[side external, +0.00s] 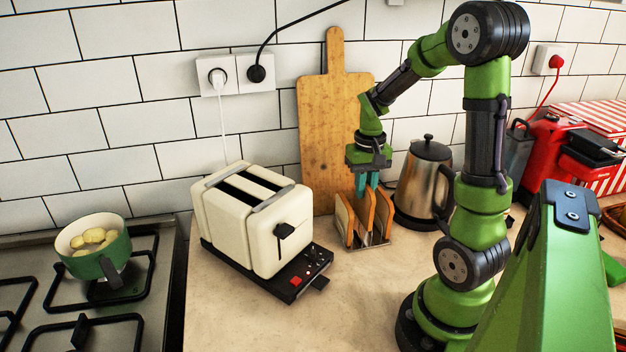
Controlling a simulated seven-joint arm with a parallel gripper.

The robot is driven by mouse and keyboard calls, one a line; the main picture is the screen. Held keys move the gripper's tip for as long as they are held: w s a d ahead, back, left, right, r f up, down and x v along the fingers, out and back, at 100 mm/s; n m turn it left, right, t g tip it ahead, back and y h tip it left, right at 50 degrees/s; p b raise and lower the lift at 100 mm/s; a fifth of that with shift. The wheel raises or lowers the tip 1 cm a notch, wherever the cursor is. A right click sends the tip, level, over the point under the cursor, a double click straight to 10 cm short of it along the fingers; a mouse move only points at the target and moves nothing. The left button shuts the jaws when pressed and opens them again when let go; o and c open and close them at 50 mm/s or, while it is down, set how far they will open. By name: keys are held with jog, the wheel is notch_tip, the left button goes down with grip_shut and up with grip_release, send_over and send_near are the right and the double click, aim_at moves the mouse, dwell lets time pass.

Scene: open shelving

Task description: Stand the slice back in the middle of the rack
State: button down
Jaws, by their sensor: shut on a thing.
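A small metal toast rack (375,245) stands on the counter, right of the toaster and in front of the wooden board. Several upright brown-crusted slices show in it, one at the left (343,220) and one at the right (384,212). Between them is the middle slice (365,211), upright in the rack's middle. My gripper (368,185) points down over the rack with its teal fingers shut on the top of the middle slice. The fingers hide part of that slice. I cannot tell whether its lower edge touches the rack's base.
A cream toaster (250,220) stands left of the rack. A steel kettle (424,185) stands close at the right. A wooden board (325,130) leans on the wall behind. A green pot (95,248) sits on the hob. The counter in front of the rack is clear.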

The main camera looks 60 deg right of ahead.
jog(key=shift+f, duration=1.7)
jog(key=shift+f, duration=0.1)
jog(key=c, duration=1.1)
grip_release()
notch_tip(320, 180, up, 12)
jog(key=shift+f, duration=0.15)
jog(key=shift+w+a+r, duration=0.1)
jog(key=shift+a+r, duration=0.15)
jog(key=shift+r, duration=0.05)
jog(key=a+r+n+t, duration=0.1)
jog(key=a+t, duration=0.1)
jog(key=a, duration=0.5)
jog(key=s+a+r+n+t+y, duration=0.1)
jog(key=a+r+n+t, duration=0.1)
jog(key=a, duration=0.6)
jog(key=s+a+r+n+t+y, duration=0.1)
jog(key=a+n+t, duration=0.1)
jog(key=a, duration=0.5)
jog(key=shift+a+r+t, duration=0.2)
jog(key=shift+a+t, duration=0.2)
jog(key=shift+t, duration=0.2)
